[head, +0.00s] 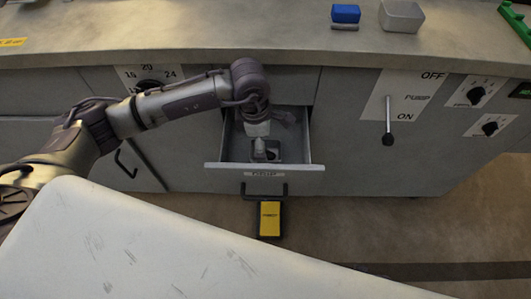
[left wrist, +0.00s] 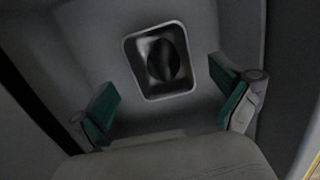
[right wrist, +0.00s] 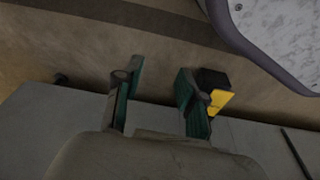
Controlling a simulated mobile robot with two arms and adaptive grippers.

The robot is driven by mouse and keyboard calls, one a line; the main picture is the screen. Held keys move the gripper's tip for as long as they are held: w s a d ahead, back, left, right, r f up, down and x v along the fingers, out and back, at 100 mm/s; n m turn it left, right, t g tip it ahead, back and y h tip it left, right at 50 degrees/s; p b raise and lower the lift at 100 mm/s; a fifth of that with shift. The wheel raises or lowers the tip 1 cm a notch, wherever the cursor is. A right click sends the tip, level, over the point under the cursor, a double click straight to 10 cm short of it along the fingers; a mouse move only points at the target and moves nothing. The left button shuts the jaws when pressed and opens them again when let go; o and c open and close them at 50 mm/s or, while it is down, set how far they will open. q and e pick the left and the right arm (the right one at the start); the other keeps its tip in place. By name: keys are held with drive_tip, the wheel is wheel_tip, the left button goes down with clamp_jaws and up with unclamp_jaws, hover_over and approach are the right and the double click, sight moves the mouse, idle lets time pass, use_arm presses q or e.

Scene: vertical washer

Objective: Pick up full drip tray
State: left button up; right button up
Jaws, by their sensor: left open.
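A grey drawer (head: 309,167) is pulled out of the cabinet front; its small label is not readable. Inside is a square recess or cup (head: 274,157) with a light rim, which I cannot firmly identify as the drip tray. In the left wrist view this square rim (left wrist: 147,97) surrounds a dark rounded shape; whether that is liquid is unclear. My left gripper (head: 259,148) reaches down into the drawer. Its green pads (left wrist: 168,100) are wide apart, empty, with the square rim ahead between them. My right gripper (right wrist: 161,88) is open and empty, outside the head view.
A yellow and black box (head: 270,218) stands on the floor below the drawer, near a dark handle (head: 264,189). A pump lever (head: 388,136) and knobs are to the right. A blue block (head: 345,13) and grey bin (head: 401,16) sit on the counter.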

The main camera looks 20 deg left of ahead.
sight(273, 147)
use_arm(q)
drive_tip(key=f, duration=0.3)
drive_tip(key=shift+d+f, duration=0.3)
drive_tip(key=c, duration=0.9)
drive_tip(key=shift+r, duration=0.1)
